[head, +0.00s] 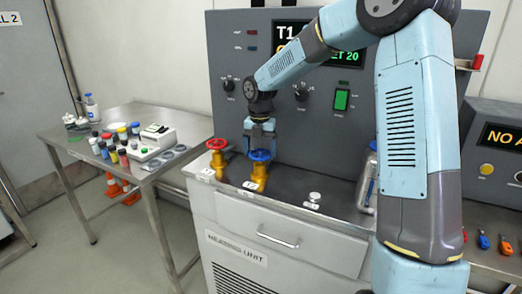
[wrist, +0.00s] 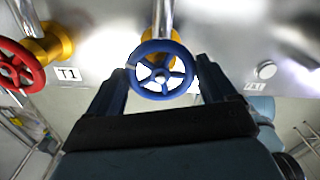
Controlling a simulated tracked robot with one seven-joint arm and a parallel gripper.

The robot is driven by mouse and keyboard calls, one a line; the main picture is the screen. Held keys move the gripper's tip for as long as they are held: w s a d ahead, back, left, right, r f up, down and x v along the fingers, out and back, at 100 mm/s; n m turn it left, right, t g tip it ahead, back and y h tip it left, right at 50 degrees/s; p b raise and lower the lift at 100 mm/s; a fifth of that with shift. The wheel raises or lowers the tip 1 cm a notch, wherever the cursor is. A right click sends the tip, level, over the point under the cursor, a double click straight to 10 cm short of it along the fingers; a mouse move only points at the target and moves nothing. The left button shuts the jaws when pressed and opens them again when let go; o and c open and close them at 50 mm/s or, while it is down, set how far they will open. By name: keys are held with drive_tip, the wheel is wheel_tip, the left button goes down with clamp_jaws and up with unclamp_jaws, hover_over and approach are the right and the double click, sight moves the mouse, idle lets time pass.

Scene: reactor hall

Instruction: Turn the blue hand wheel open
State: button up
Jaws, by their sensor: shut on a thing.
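The blue hand wheel (head: 260,155) sits on a yellow valve body (head: 257,176) on the steel top of the heating unit. My gripper (head: 261,136) is above it, pointing down, with its fingers at the wheel. In the wrist view the blue wheel (wrist: 162,70) shows its spokes and hub, with one finger of my gripper (wrist: 160,84) on each side of the rim. The gripper is shut on the wheel. The exact contact at the rim is partly hidden by the fingers.
A red hand wheel (head: 216,143) on a yellow valve stands close on the left, also in the wrist view (wrist: 17,66). A grey control panel (head: 232,62) rises behind. A side table (head: 110,172) holds bottles.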

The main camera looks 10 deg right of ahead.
drive_tip(key=shift+s+f+n, duration=0.1)
drive_tip(key=shift+n, duration=1.2)
drive_tip(key=o, duration=0.9)
drive_tip(key=shift+c, duration=0.2)
